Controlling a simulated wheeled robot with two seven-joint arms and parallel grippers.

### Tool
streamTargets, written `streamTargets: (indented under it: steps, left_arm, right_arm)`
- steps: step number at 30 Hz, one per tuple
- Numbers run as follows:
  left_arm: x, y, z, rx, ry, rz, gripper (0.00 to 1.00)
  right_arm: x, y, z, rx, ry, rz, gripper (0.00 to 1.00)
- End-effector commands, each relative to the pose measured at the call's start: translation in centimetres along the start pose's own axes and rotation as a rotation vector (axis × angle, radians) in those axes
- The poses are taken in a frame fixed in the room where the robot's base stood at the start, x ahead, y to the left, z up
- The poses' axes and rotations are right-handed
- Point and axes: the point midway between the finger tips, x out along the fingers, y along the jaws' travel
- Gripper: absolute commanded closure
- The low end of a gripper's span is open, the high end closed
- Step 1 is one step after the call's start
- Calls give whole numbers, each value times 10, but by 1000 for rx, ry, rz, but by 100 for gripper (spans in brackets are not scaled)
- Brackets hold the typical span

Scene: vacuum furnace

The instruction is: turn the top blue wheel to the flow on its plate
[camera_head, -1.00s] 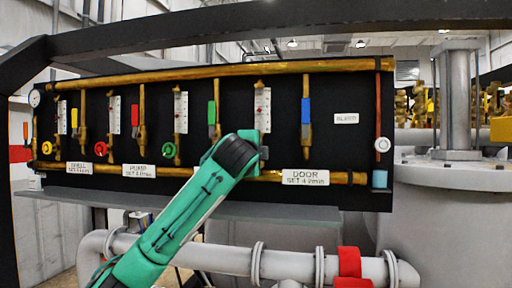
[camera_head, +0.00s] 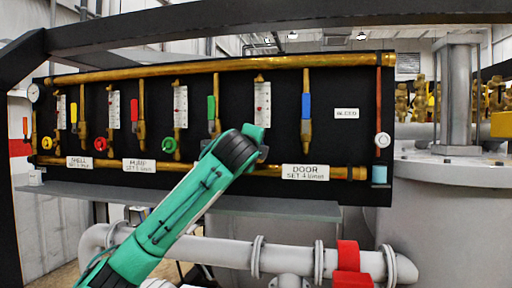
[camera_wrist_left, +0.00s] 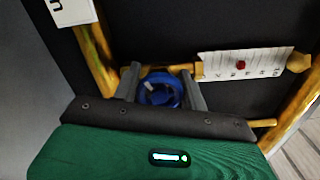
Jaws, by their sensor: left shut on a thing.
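The blue wheel (camera_wrist_left: 160,90) sits between the two fingers of my left gripper (camera_wrist_left: 162,88) in the left wrist view, and the gripper is shut on it. In the head view my left gripper (camera_head: 256,146) is at the panel under the rightmost flow tube (camera_head: 262,104), and the wheel is hidden behind it. That tube also shows in the left wrist view (camera_wrist_left: 222,66) with a red float (camera_wrist_left: 241,65) inside. The white plate (camera_head: 305,172) at lower right reads DOOR, SET and a flow figure that looks like 4 l/min. My right gripper is not in view.
The black panel (camera_head: 340,85) also carries a yellow wheel (camera_head: 47,144), a red wheel (camera_head: 100,143), a green wheel (camera_head: 169,145) and coloured lever handles. A blue lever (camera_head: 306,106) stands right of my gripper. A grey shelf (camera_head: 240,205) and pipes lie below.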

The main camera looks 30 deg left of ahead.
Motion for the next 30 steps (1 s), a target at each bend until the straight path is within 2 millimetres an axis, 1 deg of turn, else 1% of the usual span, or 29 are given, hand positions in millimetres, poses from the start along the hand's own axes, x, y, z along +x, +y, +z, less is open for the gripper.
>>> streamTargets:
  steps: [1, 2, 3, 5, 23, 26, 30]
  left_arm:
    - [0, 0, 0, 0, -1, -1, 80]
    - [0, 0, 0, 0, -1, -1, 55]
    - [0, 0, 0, -1, -1, -1, 47]
    - [0, 0, 0, -1, -1, -1, 35]
    - [-1, -2, 1, -4, -2, -5, 35]
    - [-1, -2, 1, -25, -1, -6, 35]
    - [-1, -1, 1, -115, -1, -6, 35]
  right_arm:
    - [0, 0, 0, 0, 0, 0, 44]
    - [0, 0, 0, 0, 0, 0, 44]
    - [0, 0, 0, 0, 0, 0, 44]
    - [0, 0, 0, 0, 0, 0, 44]
    - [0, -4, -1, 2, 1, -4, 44]
    - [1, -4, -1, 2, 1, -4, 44]
    - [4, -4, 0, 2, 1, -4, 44]
